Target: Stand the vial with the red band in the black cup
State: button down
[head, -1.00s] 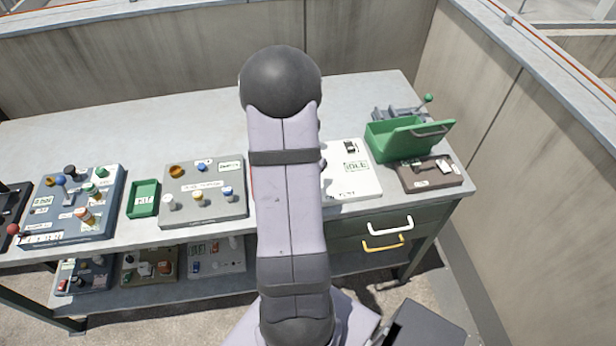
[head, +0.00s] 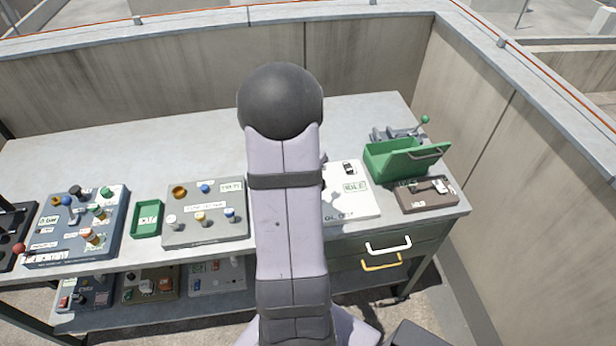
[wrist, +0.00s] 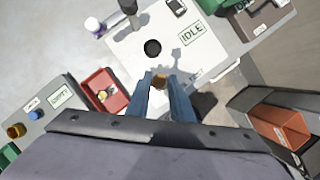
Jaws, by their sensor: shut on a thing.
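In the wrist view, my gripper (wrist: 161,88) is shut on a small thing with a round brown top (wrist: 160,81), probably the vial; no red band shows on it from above. A round black opening (wrist: 152,48), which looks like the black cup, is on the white panel (wrist: 208,62), just beyond the fingertips. The held thing appears apart from it, and its height above the panel cannot be told. In the head view my arm hides the gripper and the cup.
A red tray (wrist: 104,91) with a small thing inside lies left of the fingers. The open green box (head: 392,160) is at the bench's right. The bench's back is clear.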

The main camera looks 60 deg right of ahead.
jog(key=w+d+f+m+g, duration=0.1)
jog(key=w+d+f+m, duration=0.1)
jog(key=d+m, duration=0.3)
jog(key=d+f, duration=0.1)
jog(key=d, duration=0.2)
jog(key=shift+w+g, duration=0.35)
jog(key=shift+g, duration=0.05)
jog(key=shift+f, duration=0.1)
jog(key=shift+f+b, duration=1.8)
jog(key=shift+f+b, duration=0.55)
jog(key=shift+f, duration=0.85)
dwell(0.4)
jog(key=c, duration=1.5)
grip_release()
